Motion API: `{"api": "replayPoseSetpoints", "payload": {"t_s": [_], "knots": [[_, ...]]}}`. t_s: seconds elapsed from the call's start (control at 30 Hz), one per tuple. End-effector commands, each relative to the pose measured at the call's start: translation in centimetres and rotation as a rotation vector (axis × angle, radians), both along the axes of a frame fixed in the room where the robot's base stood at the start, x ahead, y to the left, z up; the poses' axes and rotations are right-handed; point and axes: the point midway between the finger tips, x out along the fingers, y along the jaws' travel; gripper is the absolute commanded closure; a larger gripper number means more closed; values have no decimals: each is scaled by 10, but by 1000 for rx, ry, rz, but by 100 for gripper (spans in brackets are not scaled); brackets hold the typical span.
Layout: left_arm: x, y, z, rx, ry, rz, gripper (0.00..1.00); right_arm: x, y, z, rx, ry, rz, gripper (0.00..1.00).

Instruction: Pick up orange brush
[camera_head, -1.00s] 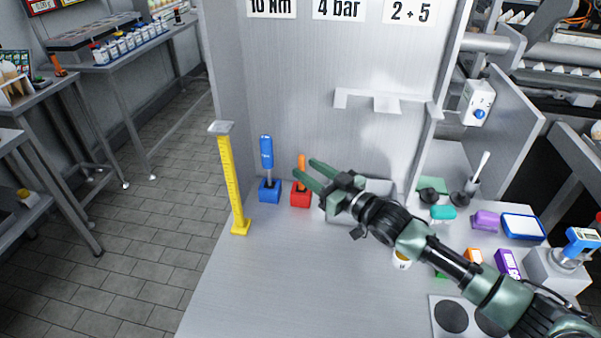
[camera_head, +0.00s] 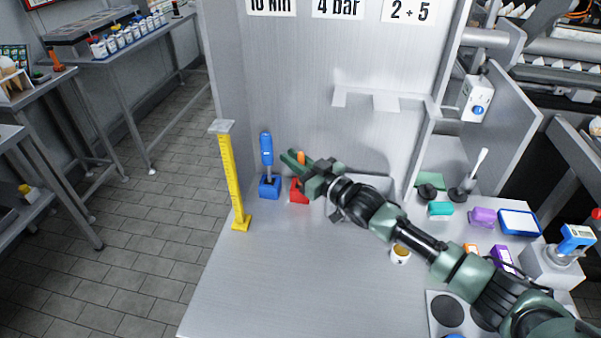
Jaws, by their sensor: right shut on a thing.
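The orange brush (camera_head: 301,157) stands upright in a red holder (camera_head: 297,194) near the back wall of the workbench. Only the top of its orange handle shows; the rest is hidden behind my gripper. My right gripper (camera_head: 294,161) reaches in from the right, with its green fingers shut on the brush at handle height. The brush still appears to be over the red holder. My left gripper is not in view.
A blue-handled tool (camera_head: 267,150) stands in a blue holder (camera_head: 270,187) just left of the red one. A yellow post (camera_head: 233,180) stands at the bench's left edge. A grey bin (camera_head: 378,182) sits behind my arm. The front bench surface (camera_head: 280,280) is clear.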

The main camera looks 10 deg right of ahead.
Motion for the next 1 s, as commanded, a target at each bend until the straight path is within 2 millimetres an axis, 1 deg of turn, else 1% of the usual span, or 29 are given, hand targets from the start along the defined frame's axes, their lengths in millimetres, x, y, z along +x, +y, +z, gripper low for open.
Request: {"api": "replayPoseSetpoints", "payload": {"t_s": [0.17,0.27,0.37,0.5,0.63,0.7,0.83,1.0], "knots": [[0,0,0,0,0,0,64,0,0,2,1,-1,0,100],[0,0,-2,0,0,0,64,0,0,13,0,-4,1,100],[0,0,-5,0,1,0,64,0,-1,31,-1,-5,0,100],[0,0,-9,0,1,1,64,0,0,61,0,-6,1,100],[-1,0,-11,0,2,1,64,0,0,83,0,-5,1,100],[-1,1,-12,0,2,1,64,0,0,91,-1,-3,0,100],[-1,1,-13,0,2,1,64,0,0,99,-1,-1,0,100],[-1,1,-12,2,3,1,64,0,0,100,0,0,0,100]]}}
